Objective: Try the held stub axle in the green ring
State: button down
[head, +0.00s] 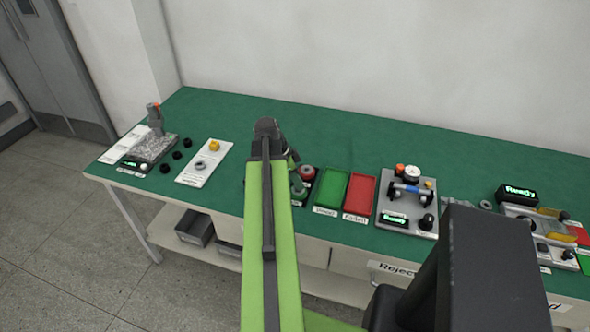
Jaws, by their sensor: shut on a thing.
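My green arm reaches over the bench, and its links cover most of the work spot. My gripper (294,158) shows only in small part, to the right of the arm's far joint. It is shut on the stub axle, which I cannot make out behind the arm. A green round part (298,187), likely the green ring, shows partly beside the arm, just below the gripper. A red ring (307,172) sits right behind it. I cannot tell whether the axle touches or enters the green ring.
A green tray (331,189) and a red tray (359,197) lie to the right. Beyond them stands a grey fixture (407,200) with a dial. A white board (204,164) and several black knobs are at left. The bench's back (370,150) is clear.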

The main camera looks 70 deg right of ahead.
jog(key=r+p, duration=0.1)
jog(key=r, duration=0.1)
jog(key=r+p, duration=0.1)
jog(key=r, duration=0.1)
jog(key=shift+s+d+p, duration=0.1)
jog(key=shift+d+p, duration=0.1)
jog(key=shift+p, duration=0.15)
notch_tip(320, 180, down, 5)
jog(key=b, duration=0.5)
jog(key=shift+f+b, duration=0.5)
jog(key=shift+f, duration=0.05)
dwell(1.3)
dwell(0.8)
jog(key=shift+r+p, duration=0.8)
notch_tip(320, 180, up, 4)
jog(key=p, duration=0.4)
jog(key=shift+f, duration=0.15)
